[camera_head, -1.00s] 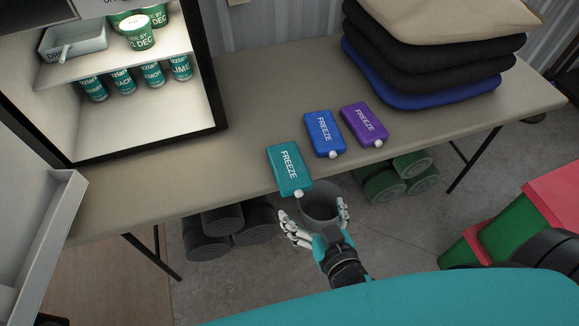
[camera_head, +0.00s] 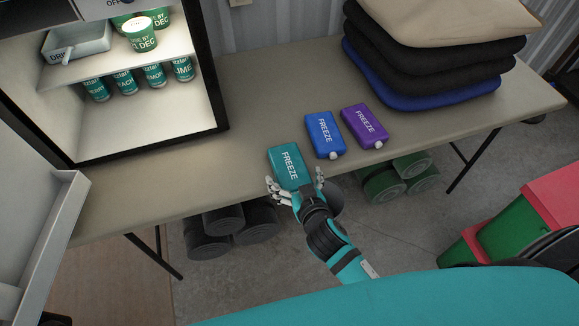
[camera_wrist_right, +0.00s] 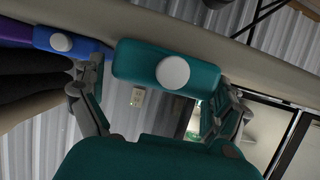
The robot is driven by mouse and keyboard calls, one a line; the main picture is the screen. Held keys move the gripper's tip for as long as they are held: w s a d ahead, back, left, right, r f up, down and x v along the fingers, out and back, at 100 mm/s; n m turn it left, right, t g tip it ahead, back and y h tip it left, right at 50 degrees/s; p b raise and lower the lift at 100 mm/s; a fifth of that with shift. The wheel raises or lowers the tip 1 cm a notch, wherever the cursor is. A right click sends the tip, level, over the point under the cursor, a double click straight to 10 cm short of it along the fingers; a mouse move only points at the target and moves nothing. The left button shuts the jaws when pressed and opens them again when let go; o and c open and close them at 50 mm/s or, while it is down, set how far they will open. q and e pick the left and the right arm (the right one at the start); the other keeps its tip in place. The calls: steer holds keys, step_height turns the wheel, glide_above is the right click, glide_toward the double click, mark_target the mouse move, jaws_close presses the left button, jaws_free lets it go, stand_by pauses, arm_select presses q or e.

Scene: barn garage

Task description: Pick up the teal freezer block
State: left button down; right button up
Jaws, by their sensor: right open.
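The teal freezer block (camera_head: 288,164), marked FREEZE, lies flat on the table at its front edge, left of the other blocks. My right gripper (camera_head: 295,186) is at the block's near end, its fingers open on either side. In the right wrist view the teal block (camera_wrist_right: 138,62) shows end-on, white cap facing the camera, between the spread fingers of the right gripper (camera_wrist_right: 160,88). A gap shows on at least the right side; contact on the left cannot be told. The block's near end and cap are hidden in the head view. My left gripper is not in view.
A blue block (camera_head: 324,134) and a purple block (camera_head: 364,126) lie to the right on the table (camera_head: 225,160). Stacked cushions (camera_head: 430,75) stand at the back right. An open lit cabinet (camera_head: 150,125) holding cans stands at the left. Dark rolls (camera_head: 230,225) lie below the table.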

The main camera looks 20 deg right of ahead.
steer(key=c, duration=1.4)
steer(key=shift+r, duration=0.1)
steer(key=shift+c, duration=0.3)
steer(key=shift+r, duration=0.1)
